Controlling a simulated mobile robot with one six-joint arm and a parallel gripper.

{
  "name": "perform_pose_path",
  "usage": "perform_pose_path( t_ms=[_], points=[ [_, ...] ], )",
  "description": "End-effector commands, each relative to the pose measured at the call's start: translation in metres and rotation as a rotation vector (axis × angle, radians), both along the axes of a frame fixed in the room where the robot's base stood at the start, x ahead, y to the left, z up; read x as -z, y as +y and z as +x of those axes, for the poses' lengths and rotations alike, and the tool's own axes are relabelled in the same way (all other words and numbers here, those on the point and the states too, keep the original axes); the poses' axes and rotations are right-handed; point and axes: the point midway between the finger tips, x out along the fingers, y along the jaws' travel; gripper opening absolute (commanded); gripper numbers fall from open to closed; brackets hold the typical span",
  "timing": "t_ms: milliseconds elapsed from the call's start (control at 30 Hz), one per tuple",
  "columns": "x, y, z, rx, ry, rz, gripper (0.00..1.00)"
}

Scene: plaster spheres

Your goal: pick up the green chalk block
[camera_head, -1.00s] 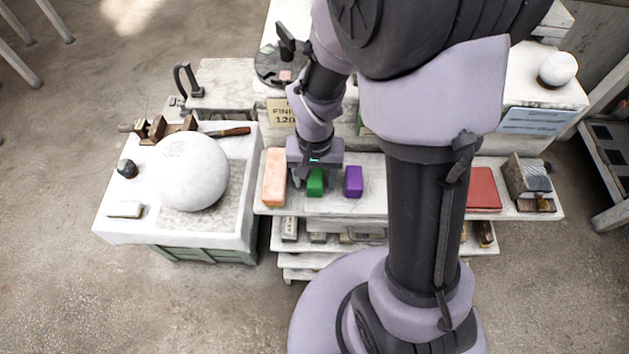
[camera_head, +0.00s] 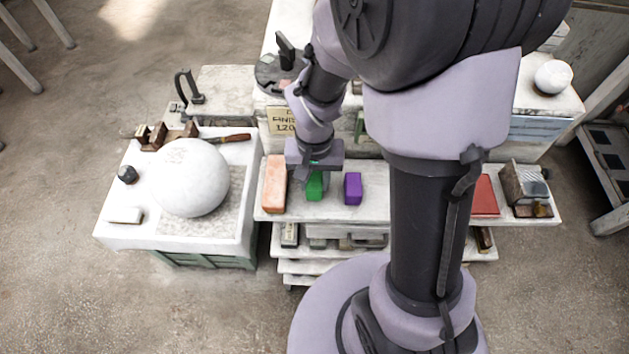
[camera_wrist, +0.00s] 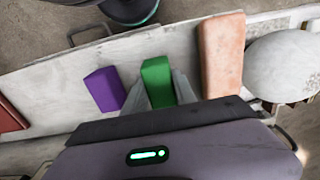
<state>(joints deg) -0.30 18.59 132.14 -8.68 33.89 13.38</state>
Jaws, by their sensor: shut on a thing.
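The green chalk block (camera_head: 314,187) is at the shelf's front part, between an orange block and a purple block. It also shows in the wrist view (camera_wrist: 157,80). My gripper (camera_head: 315,176) comes down over it from above and is shut on it, with one finger on each side, as the wrist view (camera_wrist: 160,90) shows. The rear part of the green block is hidden by the gripper. I cannot tell whether the block's underside is clear of the shelf.
The orange block (camera_head: 274,184) stands close on the left and the purple block (camera_head: 353,188) close on the right. A red block (camera_head: 485,196) lies further right on the white shelf (camera_head: 400,212). A large white sphere (camera_head: 190,178) rests on the left bench.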

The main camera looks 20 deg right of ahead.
Motion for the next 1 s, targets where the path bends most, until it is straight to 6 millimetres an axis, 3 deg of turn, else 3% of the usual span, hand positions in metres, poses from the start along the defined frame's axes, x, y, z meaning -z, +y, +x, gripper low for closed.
perform_pose_path(
  t_ms=[100, 467, 767, 900, 1000],
  points=[
    [-0.023, 0.000, 0.001, 0.000, -0.003, 0.000, 0.00],
    [-0.022, 0.000, -0.083, 0.000, -0.004, 0.001, 0.00],
    [-0.014, -0.001, -0.104, 0.000, -0.009, -0.001, 0.00],
    [-0.025, -0.001, -0.137, 0.000, -0.008, 0.000, 0.00],
    [-0.027, -0.001, -0.150, 0.000, -0.005, -0.001, 0.00]
  ],
)
